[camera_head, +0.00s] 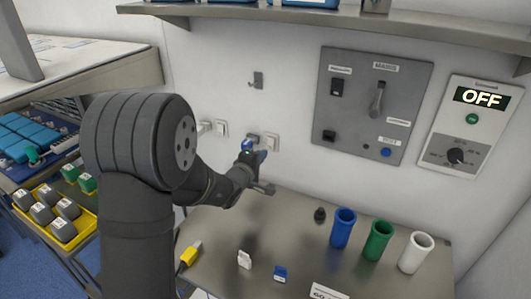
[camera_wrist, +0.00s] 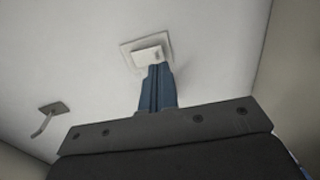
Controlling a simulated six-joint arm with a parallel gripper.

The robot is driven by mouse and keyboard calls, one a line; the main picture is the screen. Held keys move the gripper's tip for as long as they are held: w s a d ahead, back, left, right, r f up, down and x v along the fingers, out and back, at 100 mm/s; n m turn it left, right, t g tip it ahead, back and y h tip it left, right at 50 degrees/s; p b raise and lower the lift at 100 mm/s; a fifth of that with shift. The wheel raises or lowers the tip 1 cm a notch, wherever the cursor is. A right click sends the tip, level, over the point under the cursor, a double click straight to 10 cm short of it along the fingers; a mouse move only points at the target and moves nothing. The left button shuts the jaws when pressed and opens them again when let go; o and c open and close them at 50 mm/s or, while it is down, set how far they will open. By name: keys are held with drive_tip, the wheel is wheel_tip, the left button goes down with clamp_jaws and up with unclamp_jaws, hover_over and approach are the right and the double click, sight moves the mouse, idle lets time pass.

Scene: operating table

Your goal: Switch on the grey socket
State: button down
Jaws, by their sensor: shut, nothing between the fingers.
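The grey socket (camera_head: 253,138) is on the back wall in the camera_head view, partly behind my gripper. A white switch plate (camera_head: 271,144) sits just right of it. My gripper (camera_head: 248,146) is in front of the grey socket and plate, with its blue fingers shut and empty. In the camera_wrist view the shut fingers (camera_wrist: 157,70) reach up to a pale square plate with a raised block (camera_wrist: 147,53). The fingertips overlap the block's lower edge; I cannot tell whether they touch it.
A hook (camera_head: 257,80) is above. A grey control panel (camera_head: 372,105) and an OFF display unit (camera_head: 471,123) are right. Blue, green and white cups (camera_head: 379,241) stand on the metal table (camera_head: 222,240).

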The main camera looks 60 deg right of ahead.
sight(270, 148)
drive_tip(key=shift+d+f, duration=0.2)
drive_tip(key=shift+d, duration=1.35)
drive_tip(key=shift+d+f, duration=0.15)
drive_tip(key=shift+d, duration=0.1)
drive_tip(key=shift+a, duration=0.1)
drive_tip(key=a+f, duration=0.1)
drive_tip(key=a, duration=1.3)
drive_tip(key=shift+f, duration=0.3)
drive_tip(key=shift+d, duration=0.15)
